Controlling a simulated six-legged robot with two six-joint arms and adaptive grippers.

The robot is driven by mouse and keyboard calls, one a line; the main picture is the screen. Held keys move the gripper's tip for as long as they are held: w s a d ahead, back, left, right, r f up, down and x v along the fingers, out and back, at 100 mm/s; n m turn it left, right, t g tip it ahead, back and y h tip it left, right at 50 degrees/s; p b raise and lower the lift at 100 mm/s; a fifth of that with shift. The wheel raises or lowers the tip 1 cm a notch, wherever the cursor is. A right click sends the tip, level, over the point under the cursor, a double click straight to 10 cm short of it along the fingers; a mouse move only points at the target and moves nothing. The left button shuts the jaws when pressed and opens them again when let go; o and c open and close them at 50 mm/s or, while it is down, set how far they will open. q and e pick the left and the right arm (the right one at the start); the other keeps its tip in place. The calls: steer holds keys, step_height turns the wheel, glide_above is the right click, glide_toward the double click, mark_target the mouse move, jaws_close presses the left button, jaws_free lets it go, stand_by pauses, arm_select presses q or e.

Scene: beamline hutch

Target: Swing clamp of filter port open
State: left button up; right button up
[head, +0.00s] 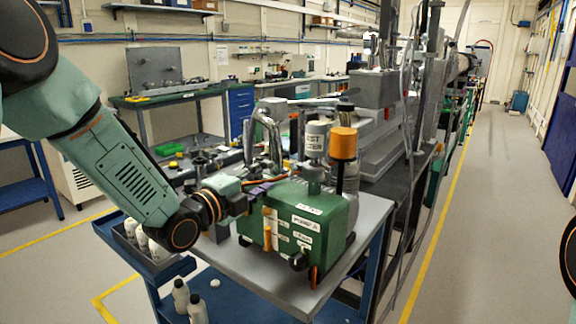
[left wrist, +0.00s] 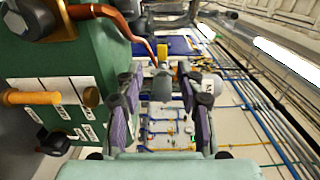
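A green pump box (head: 305,222) with white labels and an orange-yellow handle stands on the grey bench top; its green side (left wrist: 50,90) fills the left of the left wrist view. My left gripper (head: 243,199) is at the left side of the box. In the left wrist view its two fingers (left wrist: 160,108) are apart with nothing gripped between them. Beyond the fingertips is a small grey fitting (left wrist: 162,86) with a brass-yellow knob (left wrist: 162,52); it may be the port clamp, but I cannot tell its state. My right gripper is not in view.
A copper pipe (left wrist: 120,24) runs from the box close above the left finger. A labelled white canister (head: 315,139) and an orange-capped cylinder (head: 343,145) rise behind the box. A bottle tray (head: 165,266) hangs at the bench's left. The right aisle is clear.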

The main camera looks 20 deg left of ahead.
mark_target(287, 164)
arm_select(q)
steer(key=shift+w+d+r, duration=0.15)
steer(key=shift+w+d, duration=0.25)
steer(key=x, duration=0.5)
steer(key=shift+w, duration=0.35)
steer(key=shift+w+d, duration=0.1)
steer(key=shift+w, duration=0.1)
steer(key=shift+d+r, duration=0.1)
steer(key=shift+d, duration=0.05)
steer(key=shift+w+f, duration=0.2)
steer(key=shift+c, duration=1.2)
steer(key=shift+s+r, duration=0.15)
jaws_close()
